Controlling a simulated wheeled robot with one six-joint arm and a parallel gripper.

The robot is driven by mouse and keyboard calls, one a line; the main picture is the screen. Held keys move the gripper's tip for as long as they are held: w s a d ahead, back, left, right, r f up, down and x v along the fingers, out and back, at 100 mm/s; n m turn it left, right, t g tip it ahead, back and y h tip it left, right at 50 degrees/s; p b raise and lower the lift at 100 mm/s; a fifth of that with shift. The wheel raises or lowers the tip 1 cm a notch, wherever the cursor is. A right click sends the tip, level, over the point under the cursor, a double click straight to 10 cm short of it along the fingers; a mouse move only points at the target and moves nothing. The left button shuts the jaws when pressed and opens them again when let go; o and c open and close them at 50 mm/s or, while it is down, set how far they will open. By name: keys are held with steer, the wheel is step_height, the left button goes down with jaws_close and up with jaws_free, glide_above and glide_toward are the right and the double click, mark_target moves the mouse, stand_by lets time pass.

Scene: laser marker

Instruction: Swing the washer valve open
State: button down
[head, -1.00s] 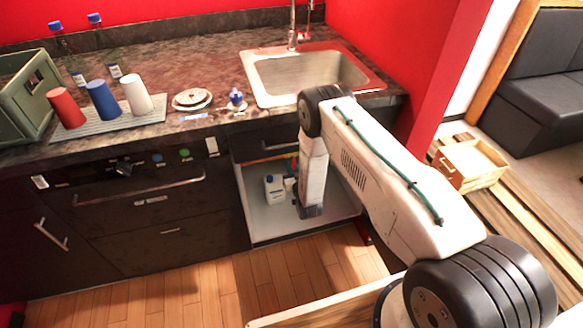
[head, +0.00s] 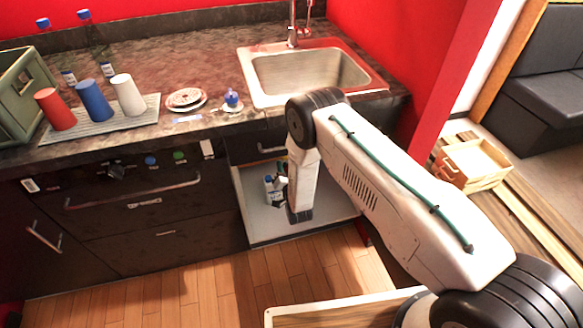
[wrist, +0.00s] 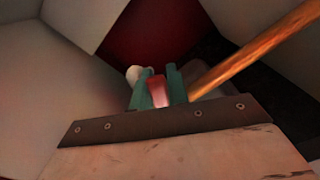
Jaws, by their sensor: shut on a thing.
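The washer valve's red handle (wrist: 155,91) shows in the wrist view between the two teal fingers of my gripper (wrist: 158,84). My gripper is shut on this red handle. A small white rounded part (wrist: 133,75) lies just behind the left finger. A copper-orange pipe (wrist: 250,50) runs diagonally up to the right, close to the right finger. The rest of the valve is hidden by the fingers.
A wooden drawer box (head: 475,165) is at the right.

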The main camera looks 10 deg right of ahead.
steer(key=shift+s+a+r+m, duration=0.1)
steer(key=shift+a+r+m, duration=0.15)
steer(key=shift+m, duration=0.35)
steer(key=shift+a+r+m, duration=0.15)
steer(key=shift+a+m, duration=0.1)
steer(key=shift+m, duration=0.35)
steer(key=c, duration=1.4)
jaws_free()
steer(key=shift+o, duration=0.2)
steer(key=shift+s, duration=0.1)
